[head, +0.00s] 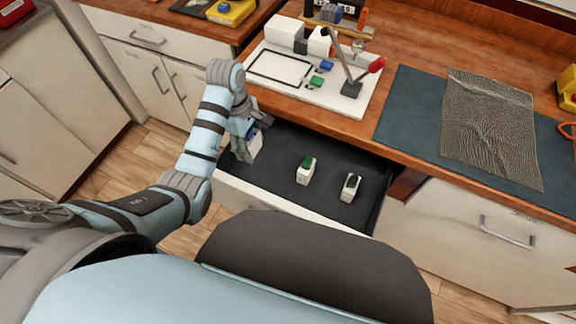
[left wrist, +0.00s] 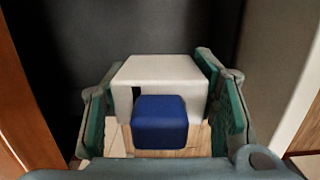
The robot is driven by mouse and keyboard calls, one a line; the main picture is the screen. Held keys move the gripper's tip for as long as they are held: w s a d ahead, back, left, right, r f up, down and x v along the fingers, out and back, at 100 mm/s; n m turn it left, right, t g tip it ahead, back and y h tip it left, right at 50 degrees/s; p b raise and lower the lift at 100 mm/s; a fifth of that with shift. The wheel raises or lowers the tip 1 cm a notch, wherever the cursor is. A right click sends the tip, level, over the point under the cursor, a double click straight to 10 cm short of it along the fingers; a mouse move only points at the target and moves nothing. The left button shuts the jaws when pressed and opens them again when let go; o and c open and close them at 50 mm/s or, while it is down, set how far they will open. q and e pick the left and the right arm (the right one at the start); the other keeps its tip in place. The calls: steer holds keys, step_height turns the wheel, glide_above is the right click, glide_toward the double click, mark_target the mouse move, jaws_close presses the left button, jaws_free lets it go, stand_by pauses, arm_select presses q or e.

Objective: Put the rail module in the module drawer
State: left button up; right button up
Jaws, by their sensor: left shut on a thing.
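My left gripper (head: 247,137) is shut on the rail module (head: 256,147), a white block with a blue part. In the left wrist view the white module (left wrist: 160,71) with its blue part sits between the two fingers of the left gripper (left wrist: 165,110). In the head view the gripper and module are at the left end of the open module drawer (head: 283,186), which has a dark lining. I cannot tell whether the module touches the drawer floor. The fingers hide part of the module. My right gripper is not in view.
A white module with a green part (head: 306,170) and one with a black part (head: 351,187) stand in the drawer. Above it, the wooden counter holds a white board (head: 345,102) with small parts and a red-tipped lever, and a dark mat (head: 405,115).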

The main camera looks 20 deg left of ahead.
arm_select(q)
step_height(320, 180, down, 13)
steer(key=b, duration=0.5)
steer(key=shift+s+r, duration=0.1)
steer(key=shift+r, duration=0.1)
steer(key=w+b, duration=0.1)
steer(key=w+f+b, duration=0.1)
steer(key=w+b, duration=0.1)
steer(key=w, duration=0.1)
steer(key=shift+d+f, duration=0.2)
steer(key=shift+f, duration=0.25)
steer(key=o, duration=1.4)
steer(key=shift+c, duration=0.2)
